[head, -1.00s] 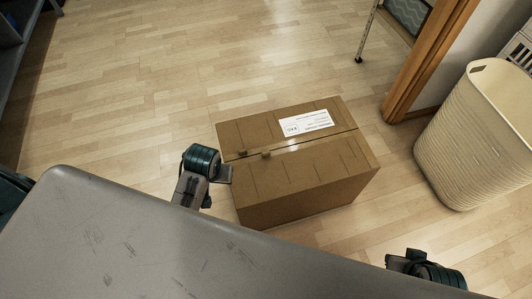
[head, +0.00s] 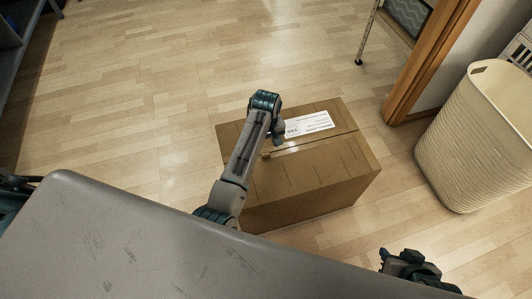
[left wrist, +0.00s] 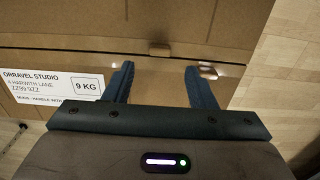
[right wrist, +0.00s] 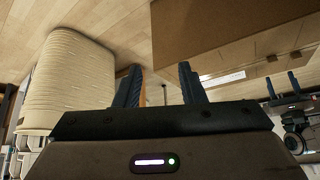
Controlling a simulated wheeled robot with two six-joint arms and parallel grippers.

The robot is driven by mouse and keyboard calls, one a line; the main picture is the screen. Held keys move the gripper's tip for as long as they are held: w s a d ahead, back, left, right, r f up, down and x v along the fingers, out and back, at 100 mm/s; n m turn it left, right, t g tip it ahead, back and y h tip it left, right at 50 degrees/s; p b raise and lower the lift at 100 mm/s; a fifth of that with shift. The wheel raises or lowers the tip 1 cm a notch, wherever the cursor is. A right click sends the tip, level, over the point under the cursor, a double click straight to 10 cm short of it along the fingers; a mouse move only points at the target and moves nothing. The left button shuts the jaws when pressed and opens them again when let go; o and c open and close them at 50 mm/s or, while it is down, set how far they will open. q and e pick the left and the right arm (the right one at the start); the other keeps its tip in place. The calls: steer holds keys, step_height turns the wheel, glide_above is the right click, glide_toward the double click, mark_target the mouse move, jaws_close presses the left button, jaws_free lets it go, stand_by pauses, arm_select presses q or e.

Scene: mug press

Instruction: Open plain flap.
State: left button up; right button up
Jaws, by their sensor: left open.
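A closed brown cardboard box (head: 310,185) stands on the floor. Its far flap (head: 235,134) carries a white label (head: 310,123); its near plain flap (head: 325,158) has no label. A small tab (head: 266,156) sits by the seam on the plain flap's edge, and it also shows in the left wrist view (left wrist: 160,48). My left gripper (left wrist: 160,85) is open and empty above the box top, near the seam and over the labelled side, with the tab just past its fingertips. My right gripper (right wrist: 160,85) is open and empty, off to the right of the box.
A cream laundry basket (head: 472,140) stands at the right. A wooden door frame (head: 425,65) and a thin metal leg (head: 368,35) are behind it. A grey shelf (head: 12,60) is at the far left. The floor left of and behind the box is clear.

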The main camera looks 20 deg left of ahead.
mark_target(266, 154)
arm_select(q)
step_height(266, 154, down, 7)
steer(key=shift+r+b, duration=0.2)
steer(key=shift+b, duration=0.45)
jaws_close()
